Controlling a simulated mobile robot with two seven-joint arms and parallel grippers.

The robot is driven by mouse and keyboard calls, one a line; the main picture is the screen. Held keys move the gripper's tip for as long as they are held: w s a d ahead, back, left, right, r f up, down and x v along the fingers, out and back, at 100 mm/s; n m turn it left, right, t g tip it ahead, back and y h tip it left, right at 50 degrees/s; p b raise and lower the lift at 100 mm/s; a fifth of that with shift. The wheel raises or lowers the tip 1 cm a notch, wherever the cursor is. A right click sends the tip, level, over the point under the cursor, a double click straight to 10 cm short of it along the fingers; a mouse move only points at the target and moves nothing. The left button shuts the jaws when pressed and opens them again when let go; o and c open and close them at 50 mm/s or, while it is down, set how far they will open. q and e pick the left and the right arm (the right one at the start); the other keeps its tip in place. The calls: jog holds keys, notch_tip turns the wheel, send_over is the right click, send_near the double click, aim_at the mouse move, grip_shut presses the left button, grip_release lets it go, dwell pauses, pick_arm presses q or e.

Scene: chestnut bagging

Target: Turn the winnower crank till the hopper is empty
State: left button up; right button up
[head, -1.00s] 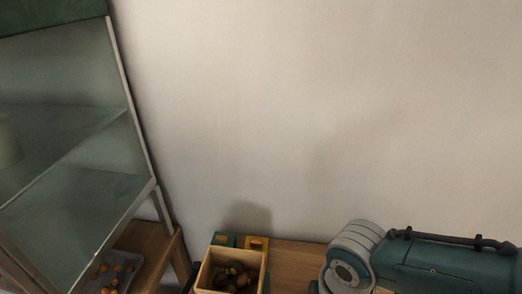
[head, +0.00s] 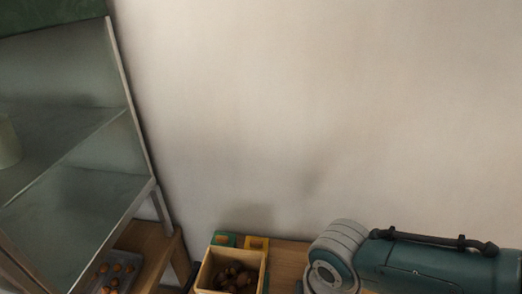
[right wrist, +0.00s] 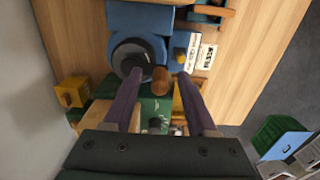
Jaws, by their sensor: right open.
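In the right wrist view the blue winnower (right wrist: 140,18) stands on the wooden table, with a dark round hub (right wrist: 132,54) on it. A brown wooden crank knob (right wrist: 160,79) shows beside the hub. My right gripper (right wrist: 160,74) is open, with one finger on each side of the knob; I cannot tell whether either finger touches it. In the head view an open wooden box (head: 212,274), which looks like the hopper, holds a heap of brown chestnuts (head: 236,277). The winnower's lower part is out of that view. My left gripper is not in view.
In the right wrist view a label card (right wrist: 206,56) lies near the winnower, and a green crate (right wrist: 277,132) is at the lower right.

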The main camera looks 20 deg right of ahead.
notch_tip(320, 180, up, 7)
jog(key=p, duration=0.6)
jog(key=shift+r+p, duration=0.1)
jog(key=shift+p, duration=0.2)
jog(key=shift+c, duration=0.4)
grip_shut()
dwell(0.5)
